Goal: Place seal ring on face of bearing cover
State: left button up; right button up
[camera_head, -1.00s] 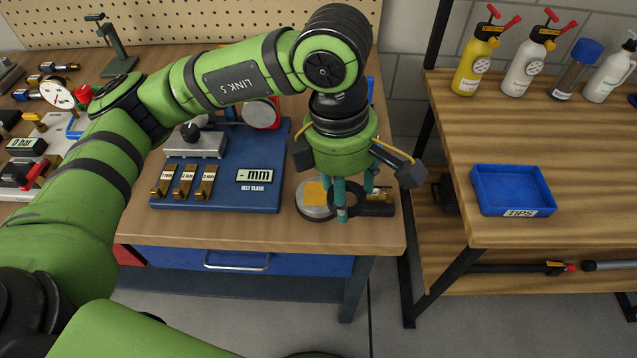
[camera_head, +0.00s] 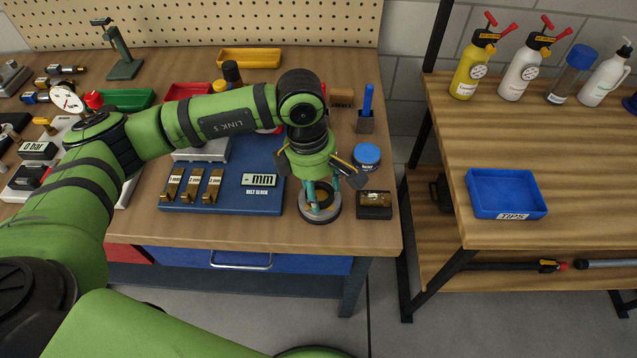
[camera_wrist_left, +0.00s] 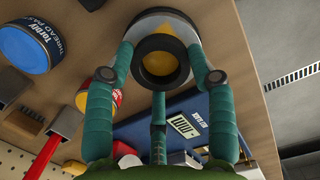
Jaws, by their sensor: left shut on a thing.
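The seal ring is a dark ring, seen in the wrist view (camera_wrist_left: 141,70) between my left gripper's teal fingers. My left gripper (camera_head: 321,198) is shut on it. The bearing cover (camera_head: 320,218) is a round grey disc with a dark rim near the bench's front edge. It also shows behind the ring in the wrist view (camera_wrist_left: 197,46), with a yellow patch visible through the ring's hole. The ring is over the cover's face, roughly centred. I cannot tell whether they touch. The fingers partly hide both in the head view. My right gripper is not in view.
A small black box (camera_head: 374,212) stands close to the right of the cover. A blue belt block board (camera_head: 225,205) lies to the left. A blue-lidded jar (camera_head: 367,156) stands behind. A blue tray (camera_head: 507,215) is on the right bench, across a gap.

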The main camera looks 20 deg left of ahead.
pick_arm(q)
jog(key=shift+f, duration=0.1)
jog(key=o, duration=0.9)
jog(key=shift+o, duration=0.2)
jog(key=shift+r, duration=0.6)
notch_tip(320, 180, up, 11)
jog(key=a+b, duration=0.1)
jog(key=b, duration=0.1)
jog(key=shift+s+a, duration=0.15)
